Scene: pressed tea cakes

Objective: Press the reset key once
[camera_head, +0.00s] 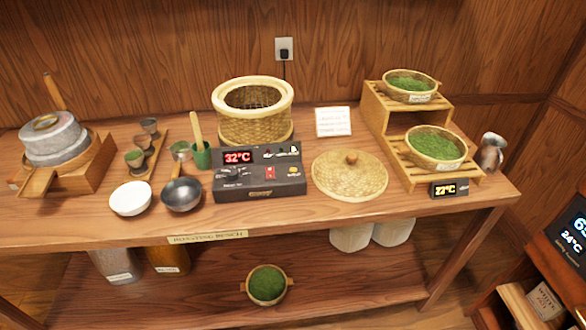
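A black control box (258,190) stands at the front middle of the roasting bench, with a red display (238,157) reading 32°C. Its top carries a red switch (270,172) and several small dark controls with light marks. The labels are too small to read, so I cannot tell which one is the reset key. A second small black display box (449,190) at the right reads about 22°C; I see no clear key on it. Neither of my grippers is in view.
A woven roasting basket (253,127) stands directly behind the box. A stone mill (54,140) is far left; a stepped wooden rack (376,110) is right.

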